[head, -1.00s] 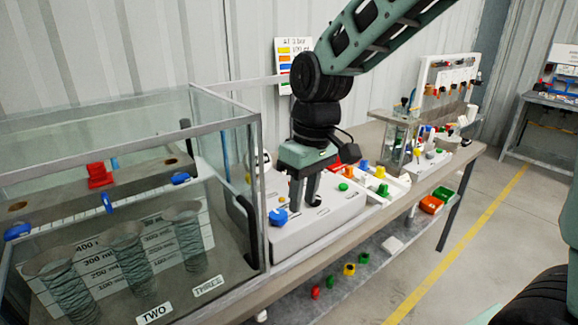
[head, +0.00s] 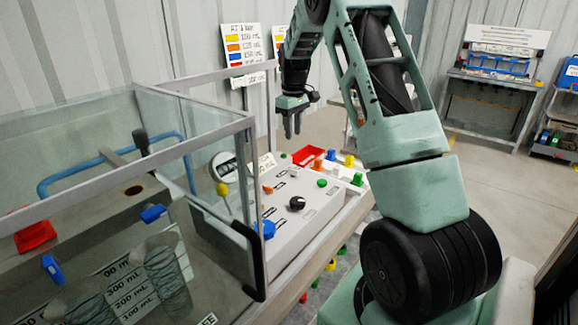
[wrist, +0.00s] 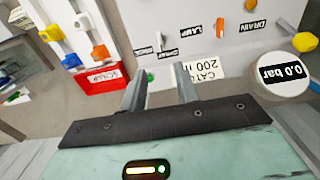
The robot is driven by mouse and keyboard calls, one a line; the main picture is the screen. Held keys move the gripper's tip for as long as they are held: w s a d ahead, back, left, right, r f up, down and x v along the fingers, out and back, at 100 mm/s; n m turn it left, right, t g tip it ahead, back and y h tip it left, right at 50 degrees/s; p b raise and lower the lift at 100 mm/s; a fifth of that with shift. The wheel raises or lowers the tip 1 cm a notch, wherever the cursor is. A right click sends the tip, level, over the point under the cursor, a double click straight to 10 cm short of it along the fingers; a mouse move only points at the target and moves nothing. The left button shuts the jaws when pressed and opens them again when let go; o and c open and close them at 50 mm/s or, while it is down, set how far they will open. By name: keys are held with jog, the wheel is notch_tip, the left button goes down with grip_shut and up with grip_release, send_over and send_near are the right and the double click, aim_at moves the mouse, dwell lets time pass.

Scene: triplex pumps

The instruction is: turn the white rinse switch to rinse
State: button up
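The light grey control box (head: 310,222) stands on the bench beside the glass tank, with a black knob (head: 297,203), a green button (head: 322,183), an orange knob (head: 267,188) and a blue knob (head: 265,229). The wrist view shows part of a pale panel (wrist: 205,42) upside down, with small labels such as LAMP and DRAIN. My gripper (head: 292,134) hangs above and beyond the box's far end, touching nothing. In the wrist view my gripper (wrist: 160,70) has its fingers apart with nothing between them.
The glass tank (head: 150,110) with its metal frame stands at the left. A red tray (wrist: 100,80) and small coloured parts lie past the box. A round gauge reading 0.0 bar (wrist: 283,73) is near the panel. The floor (head: 455,150) at the right is open.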

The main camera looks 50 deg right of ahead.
aim_at(293, 169)
notch_tip(293, 169, down, 14)
jog(key=p, duration=0.2)
jog(key=shift+r+p, duration=0.2)
jog(key=shift+p, duration=0.1)
grip_shut()
